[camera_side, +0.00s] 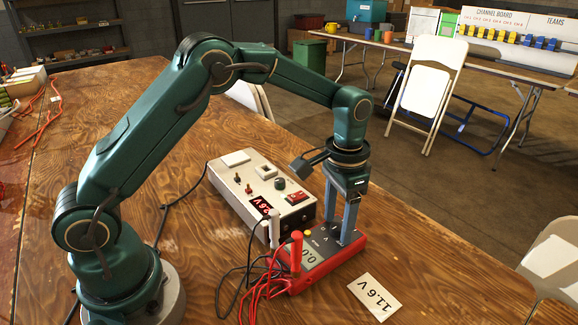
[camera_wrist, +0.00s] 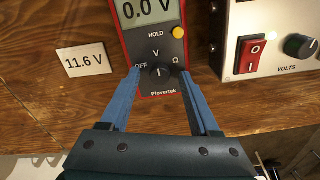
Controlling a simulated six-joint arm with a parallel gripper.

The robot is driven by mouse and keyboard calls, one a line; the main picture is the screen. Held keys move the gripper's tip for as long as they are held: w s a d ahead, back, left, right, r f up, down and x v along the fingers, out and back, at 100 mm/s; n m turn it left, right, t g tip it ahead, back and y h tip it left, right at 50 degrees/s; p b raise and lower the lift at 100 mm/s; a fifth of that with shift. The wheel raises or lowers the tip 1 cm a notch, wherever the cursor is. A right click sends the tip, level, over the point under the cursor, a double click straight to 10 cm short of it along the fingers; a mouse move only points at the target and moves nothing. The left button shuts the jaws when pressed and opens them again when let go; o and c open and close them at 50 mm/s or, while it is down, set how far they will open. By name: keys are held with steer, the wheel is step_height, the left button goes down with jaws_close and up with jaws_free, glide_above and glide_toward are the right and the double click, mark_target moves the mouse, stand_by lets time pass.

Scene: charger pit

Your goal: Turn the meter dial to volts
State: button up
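The red and dark meter (camera_side: 318,262) lies on the wooden table, its display (camera_wrist: 148,10) reading 0.0 V. Its round dark dial (camera_wrist: 158,74) shows in the wrist view, with OFF at its left, V above and Ω at its upper right. The small white mark on the dial appears to point up towards V. My gripper (camera_wrist: 158,71) is open, with one blue finger on each side of the dial and a gap visible at both sides. In the side view my gripper (camera_side: 341,234) points down over the dial end of the meter.
A white card (camera_side: 375,297) marked 11.6 V lies beside the meter. A power box (camera_side: 262,190) with a lit red readout, red switch and VOLTS knob stands close behind. A red probe (camera_side: 296,252), a pale probe (camera_side: 275,233) and looped leads crowd the meter's left end.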

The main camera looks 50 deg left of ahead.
mark_target(337, 226)
steer(key=shift+r, duration=2.6)
steer(key=s+a+r+n+t, duration=0.1)
steer(key=s+r+t, duration=0.1)
steer(key=s+r, duration=0.3)
steer(key=s+a+r+t, duration=0.2)
steer(key=r, duration=0.5)
steer(key=s+a+f+n+t, duration=0.1)
steer(key=s+f, duration=0.4)
steer(key=s, duration=0.6)
steer(key=shift+s+f+n+t, duration=0.3)
steer(key=shift+s+n, duration=0.05)
steer(key=shift+n, duration=0.15)
